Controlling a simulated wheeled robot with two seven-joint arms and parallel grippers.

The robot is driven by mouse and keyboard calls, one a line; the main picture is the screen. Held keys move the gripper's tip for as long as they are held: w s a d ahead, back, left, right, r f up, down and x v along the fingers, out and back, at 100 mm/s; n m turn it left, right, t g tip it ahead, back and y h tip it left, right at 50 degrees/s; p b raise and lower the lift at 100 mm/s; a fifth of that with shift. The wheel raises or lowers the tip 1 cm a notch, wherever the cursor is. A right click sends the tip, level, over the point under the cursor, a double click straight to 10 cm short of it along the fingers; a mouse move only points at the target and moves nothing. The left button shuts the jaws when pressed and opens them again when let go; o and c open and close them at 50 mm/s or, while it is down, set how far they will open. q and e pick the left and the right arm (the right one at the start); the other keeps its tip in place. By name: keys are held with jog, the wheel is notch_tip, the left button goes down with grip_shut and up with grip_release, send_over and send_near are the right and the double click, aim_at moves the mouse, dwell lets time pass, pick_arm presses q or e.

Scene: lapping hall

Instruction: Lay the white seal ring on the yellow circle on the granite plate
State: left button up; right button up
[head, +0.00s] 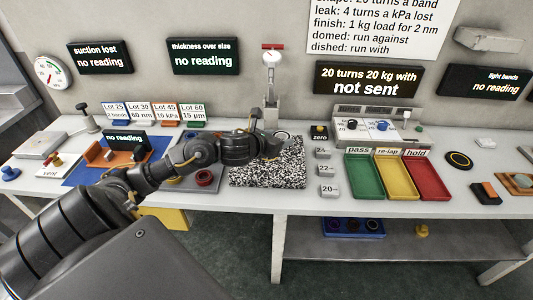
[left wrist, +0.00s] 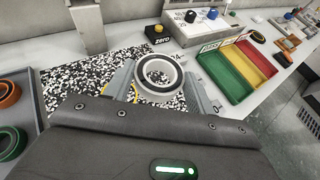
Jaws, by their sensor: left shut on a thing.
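The white seal ring (left wrist: 158,96) is between the two fingers of my left gripper (left wrist: 161,84) in the left wrist view, with its opening facing up. The gripper is shut on it, over the speckled black-and-white granite plate (left wrist: 70,85). Bits of the yellow circle (left wrist: 134,93) show beside the left finger; the ring and gripper hide the rest. I cannot tell whether the ring touches the plate. In the head view my left gripper (head: 270,146) is at the back of the granite plate (head: 265,175). My right gripper is not in view.
A post stand (head: 271,90) rises just behind the plate. Grey weights (head: 327,170) and the zero block (head: 319,133) line its right side, then green, yellow and red trays (head: 364,178). A grey tray with a red ring (head: 204,178) lies left.

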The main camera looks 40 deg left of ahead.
pick_arm(q)
jog(key=a+f, duration=0.2)
jog(key=w+a+f, duration=0.1)
jog(key=a+f, duration=0.3)
jog(key=shift+w+a+f, duration=0.15)
jog(key=shift+w+f, duration=0.1)
jog(key=shift+w, duration=0.1)
notch_tip(320, 180, down, 2)
jog(key=shift+f+p, duration=0.15)
jog(key=shift+p, duration=0.4)
jog(key=shift+f, duration=0.4)
jog(key=shift+f, duration=0.1)
jog(key=o, duration=0.6)
jog(key=shift+f, duration=0.1)
jog(key=shift+c, duration=0.2)
jog(key=o, duration=0.5)
jog(key=shift+c, duration=0.2)
